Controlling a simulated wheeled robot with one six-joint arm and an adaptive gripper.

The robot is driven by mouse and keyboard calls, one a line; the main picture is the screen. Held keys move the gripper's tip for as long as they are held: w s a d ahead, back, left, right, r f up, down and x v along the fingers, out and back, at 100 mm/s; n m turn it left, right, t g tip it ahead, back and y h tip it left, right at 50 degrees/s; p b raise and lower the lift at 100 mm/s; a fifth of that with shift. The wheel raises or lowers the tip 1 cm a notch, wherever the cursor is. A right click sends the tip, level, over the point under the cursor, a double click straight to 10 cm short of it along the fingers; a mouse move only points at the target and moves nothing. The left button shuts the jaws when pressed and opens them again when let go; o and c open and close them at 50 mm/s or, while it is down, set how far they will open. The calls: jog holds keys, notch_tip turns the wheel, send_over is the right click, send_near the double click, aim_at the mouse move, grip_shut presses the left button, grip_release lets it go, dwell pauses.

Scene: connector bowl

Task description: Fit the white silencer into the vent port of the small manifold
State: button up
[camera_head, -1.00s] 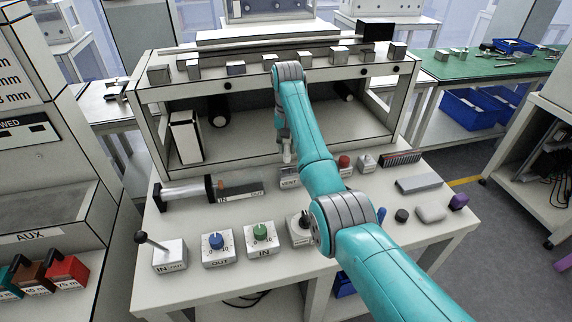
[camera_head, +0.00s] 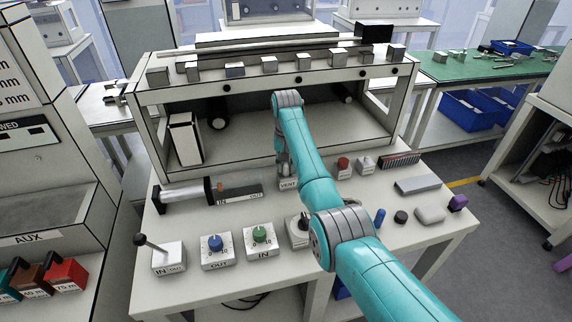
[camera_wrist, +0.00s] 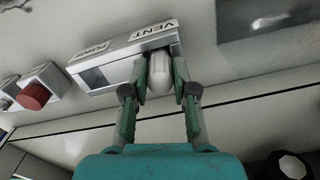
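The small manifold (camera_head: 288,184) is a light grey block marked VENT on the bench, left of my forearm in the head view. In the wrist view the manifold (camera_wrist: 120,57) shows VENT and PURGE labels and a dark square opening at its PURGE end. The white silencer (camera_wrist: 160,74) is a rounded plug at the manifold's VENT end. My gripper (camera_wrist: 161,76) has one finger on each side of the silencer and appears shut on it. The silencer's inner end is hidden, so its depth in the port cannot be told. My arm partly covers the gripper (camera_head: 284,168) in the head view.
A red-knobbed block (camera_head: 343,167) stands right of the manifold, with a cylinder (camera_head: 184,194) to the left. Knob blocks (camera_head: 217,250) line the front. Loose parts, including a grey piece (camera_head: 430,214), lie right. The shelf frame (camera_head: 250,88) rises behind.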

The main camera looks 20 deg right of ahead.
aim_at(286, 163)
jog(key=shift+o, duration=1.4)
jog(key=shift+r, duration=0.1)
notch_tip(286, 163, up, 12)
